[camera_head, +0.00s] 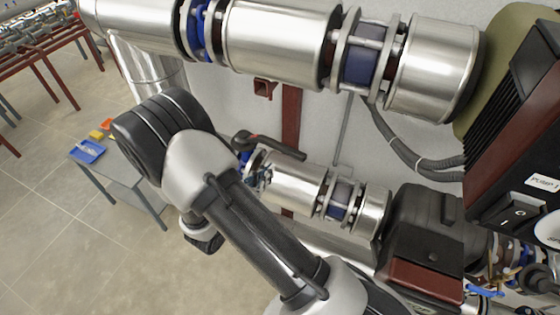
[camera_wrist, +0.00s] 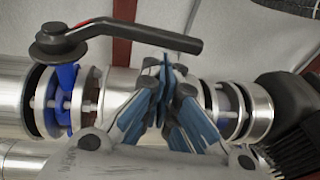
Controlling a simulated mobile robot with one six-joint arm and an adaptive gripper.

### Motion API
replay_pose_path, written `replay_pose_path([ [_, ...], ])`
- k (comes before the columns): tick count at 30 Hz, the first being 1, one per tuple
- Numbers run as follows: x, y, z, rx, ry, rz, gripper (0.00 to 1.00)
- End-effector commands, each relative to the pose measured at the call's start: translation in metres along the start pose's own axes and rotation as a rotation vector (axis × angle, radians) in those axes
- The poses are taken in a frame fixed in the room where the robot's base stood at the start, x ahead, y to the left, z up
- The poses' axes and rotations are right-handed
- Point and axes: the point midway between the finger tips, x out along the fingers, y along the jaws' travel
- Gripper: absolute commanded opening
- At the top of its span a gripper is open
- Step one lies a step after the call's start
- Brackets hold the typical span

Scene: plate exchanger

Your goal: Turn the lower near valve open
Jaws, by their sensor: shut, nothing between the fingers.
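The lower valve's handle is a black lever with a red part near its hub (camera_wrist: 120,36), and in the head view the lever (camera_head: 272,146) shows beyond my arm. In the wrist view the lever runs along the pipe, from the hub at left to a bent-down tip at right. The blue valve body (camera_wrist: 66,92) sits below the hub, between pipe flanges. My gripper (camera_wrist: 166,72) is shut and empty, with its blue-padded fingers just below the lever's right half; I cannot tell whether they touch. In the head view the gripper (camera_head: 263,178) is small and partly hidden.
A large silver pipe (camera_head: 280,40) runs above the lower pipe (camera_head: 298,185). A dark pump with a red-brown base (camera_head: 425,272) stands at right. A grey side table (camera_head: 128,172) holds a blue tray (camera_head: 87,151).

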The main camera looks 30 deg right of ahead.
Motion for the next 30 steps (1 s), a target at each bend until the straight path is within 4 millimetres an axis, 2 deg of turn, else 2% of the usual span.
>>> replay_pose_path([
  [3, 0.027, -0.001, 0.000, 0.002, 0.000, -0.006, 0.00],
  [9, 0.057, -0.001, 0.000, 0.002, 0.000, -0.004, 0.00],
  [15, 0.069, 0.000, 0.000, 0.000, 0.001, -0.001, 0.00],
  [26, 0.071, 0.000, 0.000, 0.001, 0.001, -0.001, 0.00],
  [30, 0.084, -0.004, 0.001, 0.003, 0.000, -0.004, 0.00],
])
